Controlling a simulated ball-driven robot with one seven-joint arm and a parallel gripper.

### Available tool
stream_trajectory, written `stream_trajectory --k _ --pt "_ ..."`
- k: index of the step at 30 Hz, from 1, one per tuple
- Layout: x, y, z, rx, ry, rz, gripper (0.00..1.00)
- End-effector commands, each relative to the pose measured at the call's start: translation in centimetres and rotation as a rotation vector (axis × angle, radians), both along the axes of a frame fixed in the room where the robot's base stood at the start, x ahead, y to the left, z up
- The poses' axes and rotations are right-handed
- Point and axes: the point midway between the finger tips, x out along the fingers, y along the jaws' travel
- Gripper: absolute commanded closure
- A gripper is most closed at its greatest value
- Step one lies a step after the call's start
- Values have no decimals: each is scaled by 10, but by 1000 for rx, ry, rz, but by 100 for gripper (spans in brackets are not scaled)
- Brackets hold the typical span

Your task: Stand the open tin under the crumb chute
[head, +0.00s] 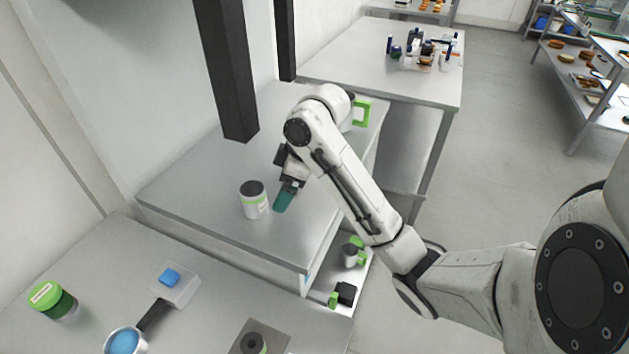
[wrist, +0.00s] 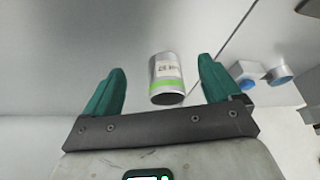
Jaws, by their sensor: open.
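The open tin (head: 255,204), white-grey with a green band and a dark open top, stands upright on the raised grey worktop. In the wrist view the tin (wrist: 166,72) appears between my two teal fingers, with clear gaps to both. My gripper (head: 282,206) is open and empty, low over the worktop just right of the tin. I cannot tell whether the fingertips reach past its wall. A dark square column (head: 226,70), which may be the crumb chute, comes down behind the tin; I cannot tell whether its lower end touches the worktop.
A second dark column (head: 286,40) stands farther back. A green frame (head: 362,113) stands behind my arm. The worktop left of the tin is clear.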

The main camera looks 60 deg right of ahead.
Motion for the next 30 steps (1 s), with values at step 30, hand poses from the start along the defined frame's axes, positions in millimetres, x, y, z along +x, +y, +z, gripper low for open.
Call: stream_trajectory --k 30 --pt "-60 -21 0 0 -1 0 10"
